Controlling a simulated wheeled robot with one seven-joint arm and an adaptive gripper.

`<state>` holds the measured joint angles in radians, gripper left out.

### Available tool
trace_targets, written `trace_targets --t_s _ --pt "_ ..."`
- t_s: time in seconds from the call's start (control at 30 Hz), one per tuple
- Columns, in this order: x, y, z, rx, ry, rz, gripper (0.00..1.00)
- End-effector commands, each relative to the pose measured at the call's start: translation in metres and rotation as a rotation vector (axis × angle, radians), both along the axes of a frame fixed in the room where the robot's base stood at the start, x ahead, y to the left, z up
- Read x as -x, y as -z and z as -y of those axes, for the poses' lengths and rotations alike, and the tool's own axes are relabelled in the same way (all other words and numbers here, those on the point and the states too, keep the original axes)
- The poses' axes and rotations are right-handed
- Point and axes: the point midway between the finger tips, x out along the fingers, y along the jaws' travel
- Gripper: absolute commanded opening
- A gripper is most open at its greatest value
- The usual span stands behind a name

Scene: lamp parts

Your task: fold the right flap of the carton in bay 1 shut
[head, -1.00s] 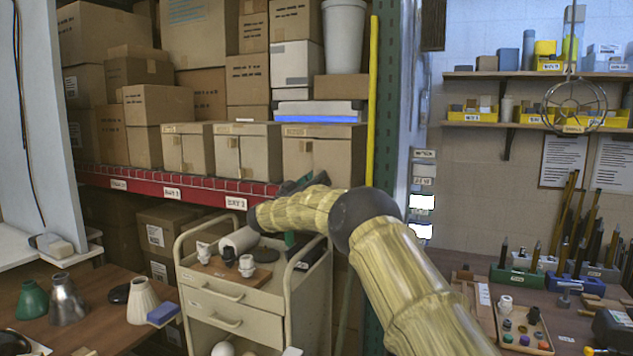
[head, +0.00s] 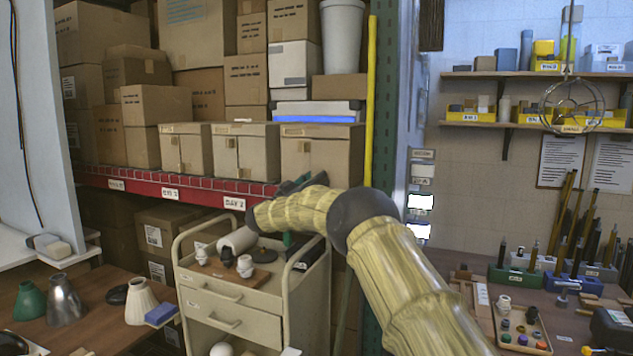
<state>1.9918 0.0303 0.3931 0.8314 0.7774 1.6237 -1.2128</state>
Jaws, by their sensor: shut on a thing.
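Three brown cartons stand in a row on the red-edged shelf. The leftmost carton (head: 185,153) appears to be the bay 1 one, going by the shelf labels; its front has a vertical seam and a tan patch near the top. Its right flap cannot be told apart at this size. My gripper (head: 293,186) is dark and partly hidden behind my own yellow arm. It shows in front of the lower part of the rightmost carton (head: 335,160), well to the right of the leftmost one. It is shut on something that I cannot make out.
A cream trolley (head: 228,292) with small lamp parts on top stands below the shelf. A brown table (head: 92,318) with lampshades is at the lower left. A yellow pole (head: 370,100) and a green upright (head: 388,120) flank the shelf's right end.

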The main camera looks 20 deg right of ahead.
Motion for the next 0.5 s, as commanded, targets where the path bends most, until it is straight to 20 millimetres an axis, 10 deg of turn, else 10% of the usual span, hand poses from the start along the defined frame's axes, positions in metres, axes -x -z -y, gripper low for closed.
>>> trace_targets --t_s 0.13,0.17,0.23,0.5 --pt "-0.0010 -0.0040 -0.0016 0.001 -0.007 0.004 0.00" --pt "-0.0009 -0.0040 -0.0015 0.001 -0.007 0.004 0.39" --pt "-0.0007 -0.0035 -0.0014 0.002 -0.006 0.004 0.50" --pt "0.0003 -0.0017 0.0019 0.000 -0.001 0.002 0.50"
